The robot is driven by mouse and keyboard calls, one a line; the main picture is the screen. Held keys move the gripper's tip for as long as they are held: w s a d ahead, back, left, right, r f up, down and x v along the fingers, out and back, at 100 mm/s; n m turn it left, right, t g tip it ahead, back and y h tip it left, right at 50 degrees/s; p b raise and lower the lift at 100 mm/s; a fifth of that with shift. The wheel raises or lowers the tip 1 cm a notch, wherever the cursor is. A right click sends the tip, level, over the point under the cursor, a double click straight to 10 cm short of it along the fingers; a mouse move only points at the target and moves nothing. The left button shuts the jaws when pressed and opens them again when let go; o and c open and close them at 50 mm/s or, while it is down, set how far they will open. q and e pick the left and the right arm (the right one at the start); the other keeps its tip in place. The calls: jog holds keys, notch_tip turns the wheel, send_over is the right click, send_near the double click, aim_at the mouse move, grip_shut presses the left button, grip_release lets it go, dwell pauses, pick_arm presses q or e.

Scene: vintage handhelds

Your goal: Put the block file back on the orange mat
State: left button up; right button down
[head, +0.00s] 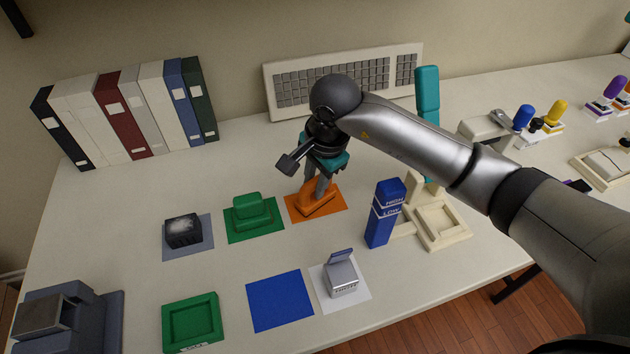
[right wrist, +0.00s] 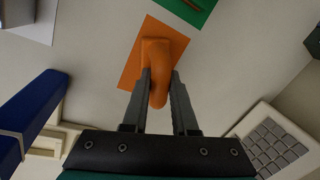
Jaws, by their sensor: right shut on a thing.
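The orange block file (head: 319,203) has a flat body and a rounded handle. It is at the orange mat (head: 296,207), within the mat's outline in the head view. My right gripper (head: 316,196) points down and is shut on the block file's handle. In the right wrist view the block file (right wrist: 158,88) sits between the two fingers, with the orange mat (right wrist: 131,74) around its far end. I cannot tell whether its underside fully touches the mat. My left gripper is not in view.
A green block (head: 247,212) on a green mat stands just left. A dark block (head: 184,231) is further left. A blue HIGH/LOW box (head: 384,213) stands upright to the right. A bare blue mat (head: 280,301) and a small silver device (head: 342,277) are in front; a keyboard (head: 345,82) leans behind.

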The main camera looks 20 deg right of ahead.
jog(key=c, duration=0.7)
grip_release()
jog(key=shift+f, duration=0.1)
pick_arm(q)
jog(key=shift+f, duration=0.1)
pick_arm(e)
jog(key=shift+r, duration=0.2)
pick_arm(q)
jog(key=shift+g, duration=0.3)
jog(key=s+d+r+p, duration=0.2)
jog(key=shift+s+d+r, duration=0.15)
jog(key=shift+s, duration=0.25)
pick_arm(e)
notch_tip(320, 180, up, 12)
jog(key=s+d, duration=0.1)
jog(key=s, duration=0.1)
jog(key=shift+f, duration=0.15)
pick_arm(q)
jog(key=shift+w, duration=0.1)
pick_arm(e)
jog(key=shift+s, duration=0.1)
